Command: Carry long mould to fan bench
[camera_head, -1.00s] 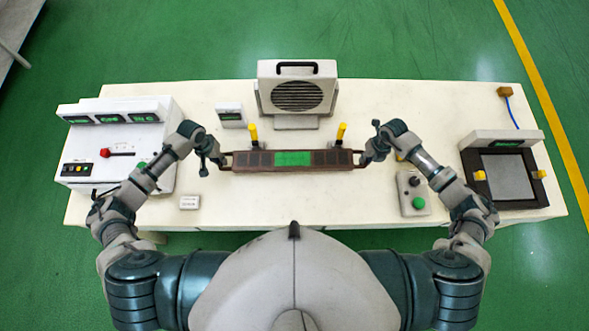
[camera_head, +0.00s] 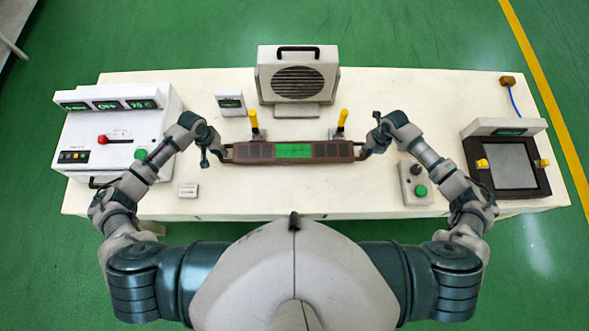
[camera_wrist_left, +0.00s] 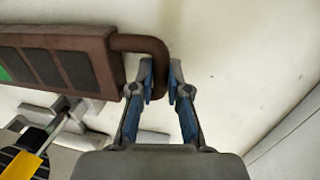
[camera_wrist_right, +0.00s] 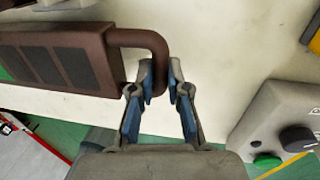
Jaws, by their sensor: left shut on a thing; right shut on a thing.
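The long brown mould (camera_head: 257,152) with a green panel lies level across the middle of the head view, in front of the fan (camera_head: 297,82). My left gripper (camera_head: 217,153) is shut on its left end handle; the left wrist view shows the fingers (camera_wrist_left: 160,80) around the brown handle bar (camera_wrist_left: 140,43). My right gripper (camera_head: 367,152) is shut on the right end handle (camera_wrist_right: 140,38), with its fingers (camera_wrist_right: 160,78) around the bar in the right wrist view. I cannot tell whether the mould touches the white bench (camera_head: 400,90).
Two yellow-handled clamps (camera_head: 254,125) (camera_head: 340,122) stand just behind the mould. A control box with a green button (camera_head: 416,184) is at right, with a framed screen station (camera_head: 508,165) beyond. A white machine (camera_head: 118,130) stands at left, and a small white label block (camera_head: 188,191) lies nearby.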

